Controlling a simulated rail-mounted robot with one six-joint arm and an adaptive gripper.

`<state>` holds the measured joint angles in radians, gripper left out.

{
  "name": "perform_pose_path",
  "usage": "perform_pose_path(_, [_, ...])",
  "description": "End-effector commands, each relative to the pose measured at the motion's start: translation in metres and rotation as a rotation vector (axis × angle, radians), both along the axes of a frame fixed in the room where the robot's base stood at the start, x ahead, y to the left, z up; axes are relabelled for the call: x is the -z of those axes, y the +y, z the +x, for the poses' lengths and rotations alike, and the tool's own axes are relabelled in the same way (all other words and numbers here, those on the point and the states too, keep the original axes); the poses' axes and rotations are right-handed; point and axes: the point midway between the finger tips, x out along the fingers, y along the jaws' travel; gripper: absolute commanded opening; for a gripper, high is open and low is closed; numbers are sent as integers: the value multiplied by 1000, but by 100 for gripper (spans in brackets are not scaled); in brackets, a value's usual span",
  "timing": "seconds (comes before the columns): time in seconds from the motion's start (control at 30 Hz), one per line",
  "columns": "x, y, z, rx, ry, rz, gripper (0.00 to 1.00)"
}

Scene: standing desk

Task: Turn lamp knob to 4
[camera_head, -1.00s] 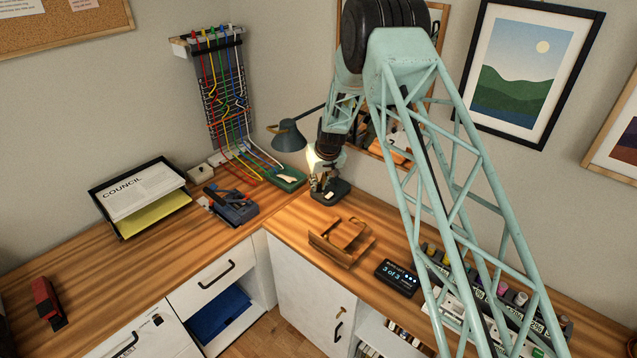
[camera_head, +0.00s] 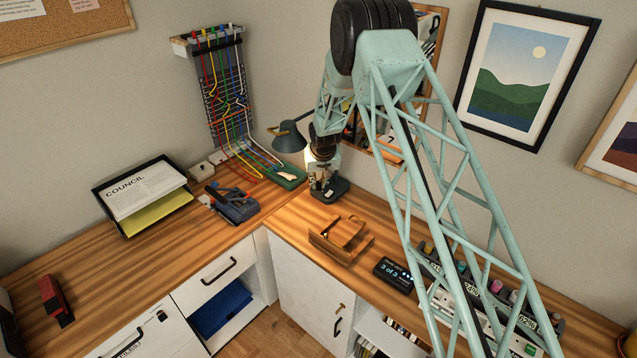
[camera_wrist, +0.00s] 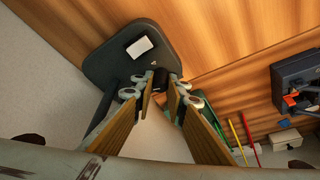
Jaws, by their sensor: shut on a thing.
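The desk lamp has a dark base (camera_head: 333,195) in the back corner of the desk and a blue-grey shade (camera_head: 288,137) to the upper left. In the wrist view the lamp base (camera_wrist: 106,66) is a dark rounded plate with a white label. A small dark knob (camera_wrist: 160,76) shows at the fingertips. My gripper (camera_head: 320,188) is down at the lamp base. In the wrist view my gripper (camera_wrist: 162,87) is shut on the knob between its two fingers. The fingers hide part of the knob, and no dial number is readable.
A blue-black tool holder (camera_head: 236,208) and a green box with cables (camera_head: 290,177) stand left of the lamp. A wooden holder (camera_head: 340,240) and a small black display (camera_head: 394,271) stand in front. The left desk section has free room.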

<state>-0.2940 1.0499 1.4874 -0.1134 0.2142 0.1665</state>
Motion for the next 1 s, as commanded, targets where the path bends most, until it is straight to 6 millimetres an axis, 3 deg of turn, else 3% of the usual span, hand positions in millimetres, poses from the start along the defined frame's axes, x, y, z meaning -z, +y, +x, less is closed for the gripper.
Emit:
perform_pose_path(0.53, [2, -2, -1, 28, 2, -1, 3])
perform_pose_path(0.57, [2, -2, -1, 28, 2, -1, 14])
perform_pose_path(0.7, [1, -1, -1, 28, 1, 0, 27])
perform_pose_path(1.0, [0, 0, 0, 27, 0, 0, 27])
